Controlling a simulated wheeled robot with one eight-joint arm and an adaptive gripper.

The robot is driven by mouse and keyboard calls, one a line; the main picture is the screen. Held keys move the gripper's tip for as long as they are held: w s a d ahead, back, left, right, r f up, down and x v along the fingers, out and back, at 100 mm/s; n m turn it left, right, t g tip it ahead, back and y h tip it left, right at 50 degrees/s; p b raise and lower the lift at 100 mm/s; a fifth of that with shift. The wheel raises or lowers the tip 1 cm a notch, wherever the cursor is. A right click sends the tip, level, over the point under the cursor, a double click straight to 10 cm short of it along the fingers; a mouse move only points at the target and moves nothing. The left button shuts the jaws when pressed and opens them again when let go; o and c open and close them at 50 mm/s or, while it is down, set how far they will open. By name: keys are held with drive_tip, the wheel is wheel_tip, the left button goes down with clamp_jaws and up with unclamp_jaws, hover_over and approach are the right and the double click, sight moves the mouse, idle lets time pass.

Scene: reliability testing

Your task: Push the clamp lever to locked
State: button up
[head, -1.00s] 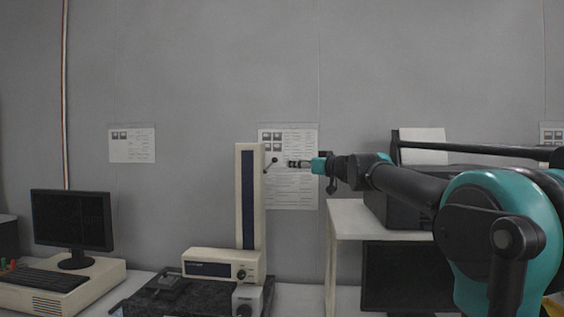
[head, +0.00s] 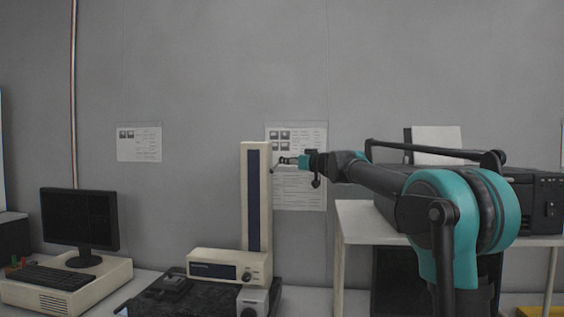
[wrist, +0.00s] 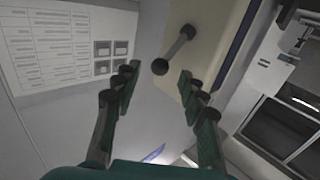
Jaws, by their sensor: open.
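The clamp lever (wrist: 175,48) is a short grey rod with a dark ball knob, mounted on the side of the cream column (head: 256,195) of a tall measuring stand. In the wrist view the knob appears just ahead of the gap between my fingertips. My gripper (wrist: 158,84) is open and empty. In the head view my gripper (head: 286,161) is just right of the column, at lever height. The lever is small and hard to make out there, and I cannot tell whether a finger touches it.
The stand's cream display unit (head: 228,265) sits low on a dark base plate (head: 150,301). A monitor (head: 80,220) and computer are at the left. A white shelf (head: 353,215) with a dark machine stands at the right. Posters (head: 305,198) hang on the grey wall behind.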

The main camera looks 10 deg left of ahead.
sight(277, 165)
drive_tip(key=shift+x, duration=2.5)
drive_tip(key=shift+c, duration=0.5)
clamp_jaws()
